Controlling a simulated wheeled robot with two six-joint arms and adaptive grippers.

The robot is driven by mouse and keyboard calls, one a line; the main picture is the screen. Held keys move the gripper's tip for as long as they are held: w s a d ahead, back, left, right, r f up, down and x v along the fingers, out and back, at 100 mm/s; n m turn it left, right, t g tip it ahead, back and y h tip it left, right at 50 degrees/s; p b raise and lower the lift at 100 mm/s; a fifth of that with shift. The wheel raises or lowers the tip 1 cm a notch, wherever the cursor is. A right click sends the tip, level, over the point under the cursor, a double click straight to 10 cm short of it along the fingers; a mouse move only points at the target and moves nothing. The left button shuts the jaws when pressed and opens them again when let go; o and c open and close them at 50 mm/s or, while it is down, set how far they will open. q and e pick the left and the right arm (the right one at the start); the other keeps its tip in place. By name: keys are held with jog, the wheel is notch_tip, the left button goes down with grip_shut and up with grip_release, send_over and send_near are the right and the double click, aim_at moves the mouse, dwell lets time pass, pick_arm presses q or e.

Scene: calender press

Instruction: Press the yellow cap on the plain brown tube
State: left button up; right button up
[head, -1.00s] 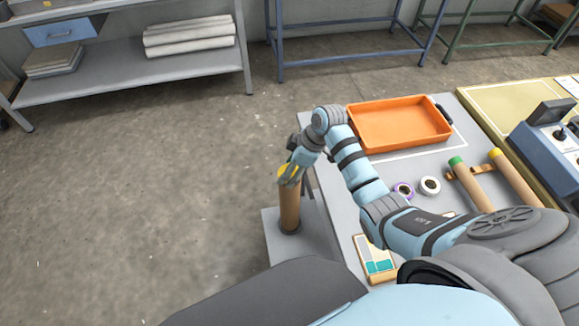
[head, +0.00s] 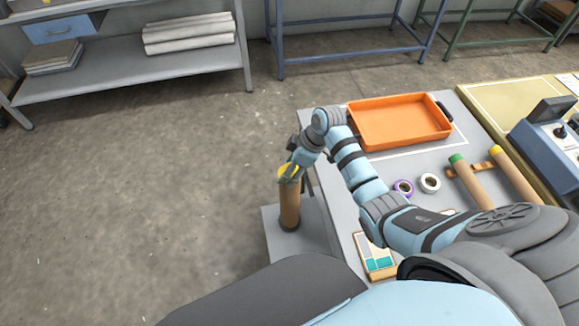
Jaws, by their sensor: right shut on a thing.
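The plain brown tube (head: 289,206) stands upright in a dark holder on a low grey stand at the table's left side. The yellow cap (head: 287,170) is at the tube's top end. My right gripper (head: 288,174) is shut on the yellow cap, its fingers around it from above. The fingers partly hide the cap, so I cannot tell how deep it sits. My left gripper is not in view.
An orange tray (head: 400,122) stands on the grey table. Purple and white tape rolls (head: 430,183) lie below it. Two brown tubes, one with a green end (head: 458,158) and one with a yellow end, lie on a rack at right. A blue-grey control box (head: 548,150) stands farther right.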

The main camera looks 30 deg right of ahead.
jog(key=o, duration=1.1)
jog(key=o, duration=0.5)
notch_tip(320, 180, up, 3)
jog(key=p, duration=0.3)
jog(key=shift+r, duration=1.45)
